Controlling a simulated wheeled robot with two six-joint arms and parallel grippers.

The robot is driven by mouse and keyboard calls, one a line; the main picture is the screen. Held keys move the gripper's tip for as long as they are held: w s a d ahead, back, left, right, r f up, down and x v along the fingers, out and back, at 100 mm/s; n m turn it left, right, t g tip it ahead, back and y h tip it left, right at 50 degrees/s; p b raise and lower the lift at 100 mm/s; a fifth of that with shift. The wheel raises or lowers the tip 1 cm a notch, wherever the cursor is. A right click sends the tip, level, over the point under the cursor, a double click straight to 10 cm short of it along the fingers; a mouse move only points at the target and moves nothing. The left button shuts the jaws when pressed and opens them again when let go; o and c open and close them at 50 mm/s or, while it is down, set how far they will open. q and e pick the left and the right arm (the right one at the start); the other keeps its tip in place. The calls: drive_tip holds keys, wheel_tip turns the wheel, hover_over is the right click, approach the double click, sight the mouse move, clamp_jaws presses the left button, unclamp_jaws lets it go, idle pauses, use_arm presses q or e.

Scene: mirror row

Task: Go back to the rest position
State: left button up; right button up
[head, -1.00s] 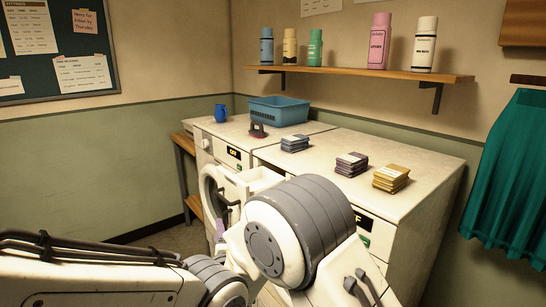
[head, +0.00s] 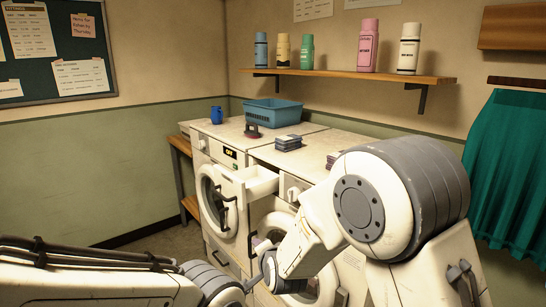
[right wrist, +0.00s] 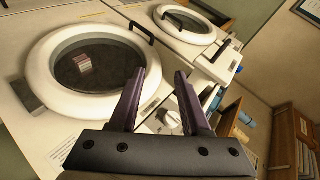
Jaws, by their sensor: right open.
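My right gripper (right wrist: 155,78) shows in the right wrist view with its two dark purple fingers apart and nothing between them. Beyond it is a washer's round glass door (right wrist: 90,65), with a small pinkish stack (right wrist: 84,63) visible in the glass. Whether that stack is inside or reflected I cannot tell. In the head view my right arm (head: 400,200) crosses the right side in front of the machines, and its fingertips cannot be clearly made out. My left arm (head: 90,280) lies along the bottom left; its gripper is out of view.
White washers (head: 300,155) line the wall; a drawer (head: 262,180) sticks out beside the left round door (head: 218,200). On top are a blue basket (head: 273,112), a blue mug (head: 216,115) and a dark stack (head: 288,142). Bottles stand on a shelf (head: 350,74). Floor shows at left.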

drive_tip(key=s+d+f+n+g+h, duration=0.2)
drive_tip(key=s+d+n+g, duration=0.3)
drive_tip(key=s+d, duration=0.6)
drive_tip(key=s+d+f+n+g+h, duration=0.15)
drive_tip(key=s+d+n+g, duration=0.3)
drive_tip(key=s+d, duration=0.6)
drive_tip(key=s+a+r+n+g+y+p, duration=0.1)
drive_tip(key=s+a+r+n+g+p, duration=0.1)
drive_tip(key=s+a+r+n+p, duration=0.5)
drive_tip(key=s+a+r+n, duration=0.1)
drive_tip(key=s+a+r, duration=0.4)
drive_tip(key=s+a, duration=0.1)
drive_tip(key=shift+s+a+r, duration=0.2)
drive_tip(key=shift+a+r, duration=0.05)
drive_tip(key=shift+a, duration=0.1)
drive_tip(key=shift+d, duration=0.1)
